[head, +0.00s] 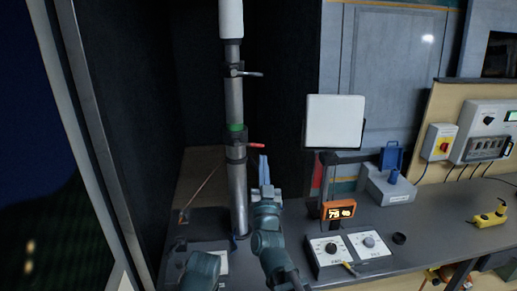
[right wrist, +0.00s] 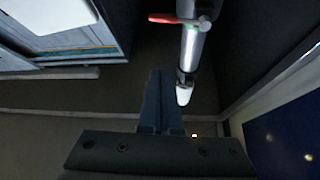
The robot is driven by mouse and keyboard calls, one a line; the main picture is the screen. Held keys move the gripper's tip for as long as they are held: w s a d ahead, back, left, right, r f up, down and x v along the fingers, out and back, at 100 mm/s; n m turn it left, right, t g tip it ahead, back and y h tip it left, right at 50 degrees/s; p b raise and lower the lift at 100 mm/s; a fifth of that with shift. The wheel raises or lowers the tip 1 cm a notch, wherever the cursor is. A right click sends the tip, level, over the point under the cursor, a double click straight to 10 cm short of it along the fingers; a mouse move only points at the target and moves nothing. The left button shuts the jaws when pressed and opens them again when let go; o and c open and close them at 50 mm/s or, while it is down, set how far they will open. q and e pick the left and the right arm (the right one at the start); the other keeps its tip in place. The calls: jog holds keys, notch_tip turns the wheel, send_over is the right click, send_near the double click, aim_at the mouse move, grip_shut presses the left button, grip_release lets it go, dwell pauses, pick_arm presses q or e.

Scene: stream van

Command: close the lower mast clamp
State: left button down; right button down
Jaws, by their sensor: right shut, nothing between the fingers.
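The mast (head: 236,101) stands upright left of centre in the head view. The lower mast clamp (head: 236,150) sits around it below a green band, and its red lever (head: 257,145) sticks out to the right. My right gripper (head: 263,160) is shut and empty, its fingers pointing up just below the lever's outer end. In the right wrist view the shut fingers (right wrist: 158,74) are apart from the red lever (right wrist: 172,18), beside the mast (right wrist: 190,45). Contact with the lever does not show in either view. My left gripper is not in view.
An upper clamp (head: 237,70) with a silver lever is higher on the mast. Right of my arm stand a white panel (head: 335,121), an orange display (head: 339,210) and a dial box (head: 327,252). Dark walls close in on the left and behind the mast.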

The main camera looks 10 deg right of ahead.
jog(key=shift+w, duration=0.1)
notch_tip(320, 180, up, 6)
jog(key=f+p, duration=0.1)
jog(key=p, duration=0.5)
send_over(258, 146)
jog(key=s, duration=0.2)
notch_tip(258, 146, down, 3)
jog(key=b, duration=0.4)
jog(key=shift+f, duration=0.15)
jog(key=shift+a+f+b, duration=0.1)
jog(key=shift+f+b, duration=0.25)
jog(key=shift+b, duration=0.1)
jog(key=shift+a+f+m+g+h, duration=0.15)
jog(key=shift+f+m+h, duration=0.2)
jog(key=shift+m, duration=0.35)
jog(key=shift+d+f+m+g+h, duration=0.15)
jog(key=shift+m+h, duration=0.3)
jog(key=shift+m, duration=0.25)
jog(key=shift+a+f+m+g+h+b, duration=0.1)
jog(key=shift+f+m+g+h+b, duration=0.2)
jog(key=shift+m, duration=0.25)
jog(key=shift+a+f+m+g+h+b, duration=0.1)
jog(key=shift+m+h+b, duration=0.05)
jog(key=shift+m+h, duration=0.35)
jog(key=a+f+m+g+h+p, duration=0.3)
jog(key=m+g, duration=0.3)
jog(key=m, duration=0.7)
jog(key=shift+w+a+f+m+h, duration=0.15)
jog(key=shift+a+f+m+h, duration=0.2)
jog(key=shift+a+f, duration=0.45)
